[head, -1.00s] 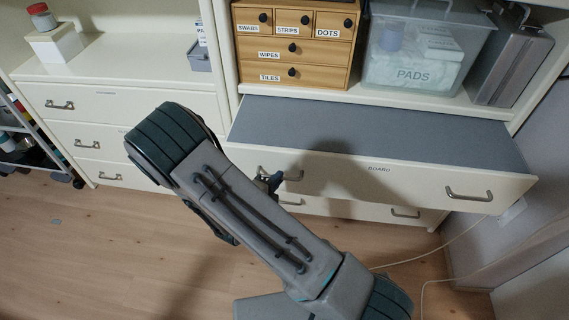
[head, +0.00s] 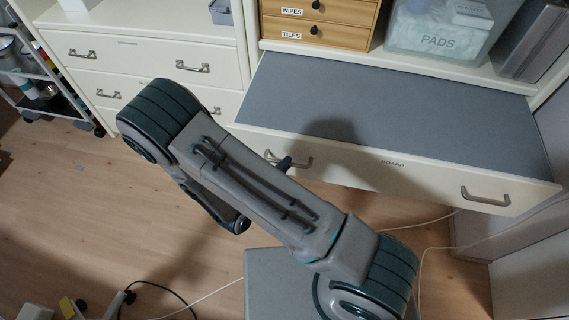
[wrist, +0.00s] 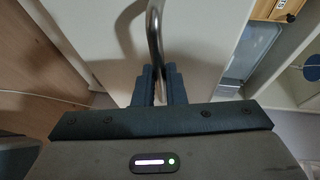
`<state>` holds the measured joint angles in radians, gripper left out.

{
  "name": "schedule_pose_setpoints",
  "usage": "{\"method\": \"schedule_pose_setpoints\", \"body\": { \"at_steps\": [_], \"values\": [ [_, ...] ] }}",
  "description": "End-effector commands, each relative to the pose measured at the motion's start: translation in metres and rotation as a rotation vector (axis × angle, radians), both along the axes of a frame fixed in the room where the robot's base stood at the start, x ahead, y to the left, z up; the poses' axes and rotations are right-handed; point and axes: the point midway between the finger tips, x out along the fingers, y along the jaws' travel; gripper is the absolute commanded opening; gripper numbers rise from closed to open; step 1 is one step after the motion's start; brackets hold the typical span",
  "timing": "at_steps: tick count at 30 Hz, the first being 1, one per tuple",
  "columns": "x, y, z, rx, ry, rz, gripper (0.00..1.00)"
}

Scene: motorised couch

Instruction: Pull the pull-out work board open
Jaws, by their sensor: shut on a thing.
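The pull-out work board (head: 400,112) is a grey panel with a cream front marked BOARD. It stands well out from the cabinet below the shelf. Its front has two metal bar handles, a left one (head: 304,162) and a right one (head: 486,198). My gripper (head: 284,163) is at the left handle, partly hidden behind my arm in the head view. In the wrist view my gripper (wrist: 158,84) is shut on the curved metal handle (wrist: 154,35), which runs between the two dark fingers against the cream front.
A wooden drawer box (head: 325,25) and a clear PADS bin (head: 436,30) stand on the shelf above the board. Cream drawers (head: 140,65) are at the left, with a wheeled trolley (head: 38,80) beyond. White cables cross the wooden floor. The board's top is bare.

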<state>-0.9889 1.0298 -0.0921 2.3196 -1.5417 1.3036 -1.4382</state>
Motion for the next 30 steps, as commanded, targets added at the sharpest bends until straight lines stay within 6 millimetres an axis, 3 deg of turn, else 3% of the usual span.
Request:
{"method": "schedule_pose_setpoints", "body": {
  "at_steps": [1,3,14,30],
  "values": [
    [-0.004,0.002,-0.002,0.002,0.010,0.002,0.19],
    [-0.003,0.002,-0.002,0.002,0.009,0.002,0.33],
    [-0.005,0.003,0.000,0.002,0.006,-0.002,0.33],
    [-0.086,0.074,0.019,0.003,0.008,0.005,0.33]
  ]
}}
